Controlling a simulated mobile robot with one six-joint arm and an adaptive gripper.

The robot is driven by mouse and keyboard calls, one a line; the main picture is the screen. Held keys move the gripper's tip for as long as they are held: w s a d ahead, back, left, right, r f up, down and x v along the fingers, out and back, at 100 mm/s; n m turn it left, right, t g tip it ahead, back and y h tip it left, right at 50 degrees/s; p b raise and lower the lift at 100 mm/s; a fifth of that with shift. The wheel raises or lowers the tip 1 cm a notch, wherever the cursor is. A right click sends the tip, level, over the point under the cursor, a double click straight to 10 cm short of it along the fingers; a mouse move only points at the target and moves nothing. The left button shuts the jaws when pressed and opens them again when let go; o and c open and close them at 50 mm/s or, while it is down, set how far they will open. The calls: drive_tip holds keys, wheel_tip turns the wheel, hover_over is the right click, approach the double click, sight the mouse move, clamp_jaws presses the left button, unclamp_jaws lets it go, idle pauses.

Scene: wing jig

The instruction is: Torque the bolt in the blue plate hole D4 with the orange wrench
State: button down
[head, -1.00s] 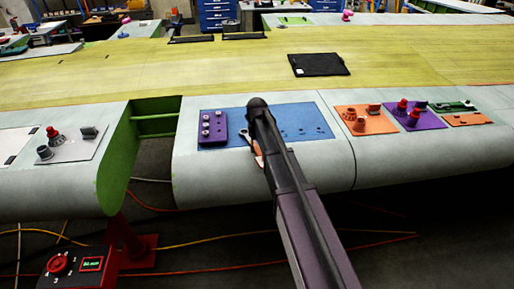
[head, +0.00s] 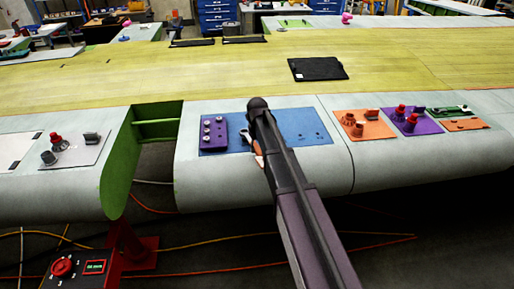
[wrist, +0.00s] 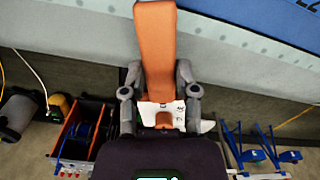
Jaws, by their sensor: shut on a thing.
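The blue plate (head: 292,125) lies on the wing's front panel, with several small holes at its right; I cannot read the hole labels at this size. The plate's edge also shows at the top right of the wrist view (wrist: 290,22). My gripper (wrist: 160,95) is shut on the orange wrench (wrist: 156,45), which points up and away from the jaws in the wrist view. In the head view my arm hides most of the wrench; a grey end (head: 246,135) and a bit of orange show left of the arm, over the plate. The bolt in D4 cannot be made out.
A purple block (head: 214,134) with several bolts sits on the plate's left. Orange (head: 364,124) and purple (head: 413,120) plates with fittings lie to the right. A green-walled gap (head: 157,135) splits the wing at left. A red-based post stands below.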

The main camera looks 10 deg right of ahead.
drive_tip(key=shift+r+p, duration=1.7)
drive_tip(key=shift+r, duration=0.25)
drive_tip(key=shift+s+f, duration=0.1)
drive_tip(key=shift+s, duration=0.05)
